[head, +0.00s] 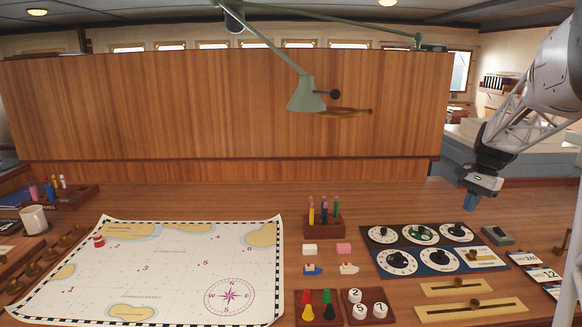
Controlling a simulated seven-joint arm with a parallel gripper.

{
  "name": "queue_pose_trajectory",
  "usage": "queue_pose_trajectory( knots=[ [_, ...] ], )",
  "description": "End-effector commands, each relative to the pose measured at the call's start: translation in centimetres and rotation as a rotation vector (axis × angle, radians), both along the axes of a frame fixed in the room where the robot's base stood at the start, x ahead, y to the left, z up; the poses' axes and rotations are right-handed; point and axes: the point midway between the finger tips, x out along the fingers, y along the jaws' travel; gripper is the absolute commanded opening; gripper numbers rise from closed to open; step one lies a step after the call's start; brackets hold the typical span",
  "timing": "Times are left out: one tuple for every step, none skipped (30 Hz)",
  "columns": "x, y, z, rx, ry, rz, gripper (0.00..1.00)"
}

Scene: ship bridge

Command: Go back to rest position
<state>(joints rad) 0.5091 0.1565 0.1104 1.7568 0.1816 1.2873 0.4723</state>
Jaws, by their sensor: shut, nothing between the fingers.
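My gripper (469,203) is in the head view at the right, at the end of my arm coming in from the upper right. Its fingers are shut and empty, pointing down. It appears in front of the back right of the wooden desk (250,190), above the dial panels in the picture. Its height over the desk is hard to tell.
A dial panel (447,259) and a grey switch box (497,235) lie near my gripper. A chart (185,268) covers the left. A green lamp (306,97) hangs above the desk.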

Motion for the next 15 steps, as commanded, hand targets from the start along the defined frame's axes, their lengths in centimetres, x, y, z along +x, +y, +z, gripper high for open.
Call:
queue_pose_trajectory(
  knots=[
    [-0.6,1.4,0.6,-0.009,-0.011,0.025,0.00],
    [-1.0,2.2,0.8,-0.013,-0.015,0.039,0.00],
    [-1.5,3.2,1.1,-0.020,-0.021,0.058,0.00],
    [-2.0,3.9,1.3,-0.025,-0.027,0.071,0.00],
    [-2.3,4.6,1.5,-0.030,-0.032,0.087,0.00],
    [-2.9,5.6,1.8,-0.037,-0.040,0.107,0.00],
    [-3.3,6.3,1.9,-0.042,-0.044,0.121,0.00],
    [-3.7,7.0,2.1,-0.047,-0.049,0.134,0.00],
    [-4.4,8.0,2.3,-0.052,-0.056,0.154,0.00],
    [-4.8,8.6,2.4,-0.057,-0.062,0.169,0.00],
    [-5.2,9.3,2.6,-0.063,-0.069,0.183,0.00],
    [-5.9,10.2,2.7,-0.069,-0.075,0.201,0.00],
    [-6.3,10.9,2.9,-0.073,-0.080,0.217,0.00],
    [-6.8,11.6,3.0,-0.078,-0.085,0.232,0.00],
    [-7.5,12.4,3.1,-0.085,-0.092,0.251,0.00]
  ],
)
